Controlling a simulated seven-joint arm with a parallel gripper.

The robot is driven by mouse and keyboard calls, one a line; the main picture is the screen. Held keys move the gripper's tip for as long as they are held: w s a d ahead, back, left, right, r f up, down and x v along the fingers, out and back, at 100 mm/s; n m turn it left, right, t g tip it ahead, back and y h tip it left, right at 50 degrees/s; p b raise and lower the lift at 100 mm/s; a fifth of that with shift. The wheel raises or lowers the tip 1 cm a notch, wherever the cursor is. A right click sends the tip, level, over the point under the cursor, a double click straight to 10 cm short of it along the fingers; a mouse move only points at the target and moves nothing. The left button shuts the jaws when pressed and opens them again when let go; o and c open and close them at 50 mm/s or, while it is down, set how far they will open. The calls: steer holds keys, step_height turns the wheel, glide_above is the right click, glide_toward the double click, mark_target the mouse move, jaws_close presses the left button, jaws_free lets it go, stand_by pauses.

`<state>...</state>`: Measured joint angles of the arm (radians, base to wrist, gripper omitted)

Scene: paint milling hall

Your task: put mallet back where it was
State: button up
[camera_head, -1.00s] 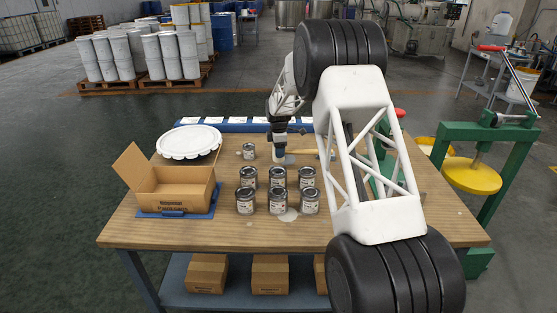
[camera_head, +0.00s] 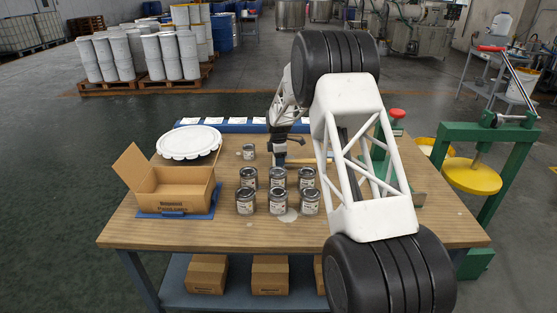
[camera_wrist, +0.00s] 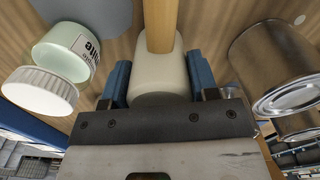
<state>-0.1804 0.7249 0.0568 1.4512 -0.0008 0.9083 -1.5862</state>
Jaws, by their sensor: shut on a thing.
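The mallet has a cream head (camera_wrist: 155,68) and a light wooden handle (camera_wrist: 160,22). My gripper (camera_wrist: 158,84) is shut on the mallet's head, with one blue finger on each side. In the head view my gripper (camera_head: 280,158) is over the back middle of the workbench, behind the rows of paint cans. The mallet's handle (camera_head: 308,160) points right there and passes behind my arm, which hides its far end. I cannot tell whether the mallet touches the bench.
The wrist view shows a white-capped jar (camera_wrist: 60,62) and a metal can (camera_wrist: 275,70) close by. A cardboard box (camera_head: 170,203) is at left, a green press (camera_head: 500,135) at right.

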stand_by(0.3)
steer(key=o, duration=1.2)
steer(key=shift+f, duration=0.1)
step_height(320, 180, up, 12)
steer(key=shift+r, duration=0.15)
stand_by(0.3)
steer(key=shift+s+r, duration=0.1)
